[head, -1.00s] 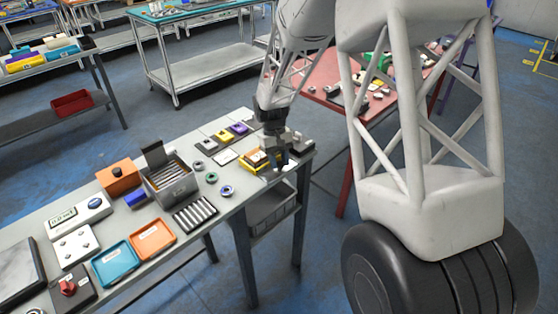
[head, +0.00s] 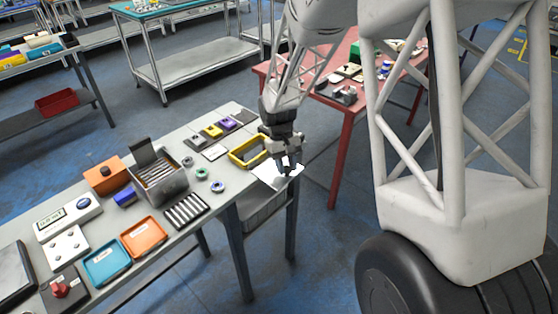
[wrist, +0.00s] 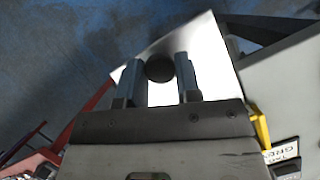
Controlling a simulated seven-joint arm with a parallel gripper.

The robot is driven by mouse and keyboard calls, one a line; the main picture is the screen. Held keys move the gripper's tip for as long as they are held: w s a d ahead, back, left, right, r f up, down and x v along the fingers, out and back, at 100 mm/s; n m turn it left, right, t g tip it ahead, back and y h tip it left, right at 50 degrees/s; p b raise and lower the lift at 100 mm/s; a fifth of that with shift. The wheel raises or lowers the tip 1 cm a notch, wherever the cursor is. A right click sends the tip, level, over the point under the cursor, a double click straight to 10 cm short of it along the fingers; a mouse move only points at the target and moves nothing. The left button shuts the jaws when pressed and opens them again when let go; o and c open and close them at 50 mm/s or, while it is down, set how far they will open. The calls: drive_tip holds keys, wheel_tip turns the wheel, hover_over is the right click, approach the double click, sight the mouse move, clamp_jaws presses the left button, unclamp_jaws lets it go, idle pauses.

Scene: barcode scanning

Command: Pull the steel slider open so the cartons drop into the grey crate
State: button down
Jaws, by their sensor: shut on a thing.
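The steel slider (head: 268,176) is a bright plate sticking out past the table's edge, beside the yellow frame (head: 236,160). It fills the middle of the wrist view (wrist: 212,55). My gripper (head: 289,170) is at the slider's outer end. In the wrist view its two fingers (wrist: 158,64) stand either side of the slider's round dark knob (wrist: 160,69) and are shut on it. The yellow frame looks empty inside. The grey crate (head: 262,222) sits below the table under the slider. I cannot see any cartons; the crate's inside is mostly hidden.
On the table are an orange tray (head: 143,237), a blue tray (head: 107,263), a striped rack (head: 186,211) and a metal box (head: 160,184). A red table (head: 345,115) stands behind my arm. Open blue floor lies beyond the table's edge.

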drive_tip(key=shift+s+d, duration=0.2)
drive_tip(key=shift+d, duration=0.05)
drive_tip(key=c, duration=1.1)
unclamp_jaws()
drive_tip(key=shift+r, duration=0.1)
drive_tip(key=v, duration=0.7)
drive_tip(key=shift+r, duration=0.25)
drive_tip(key=shift+w, duration=0.1)
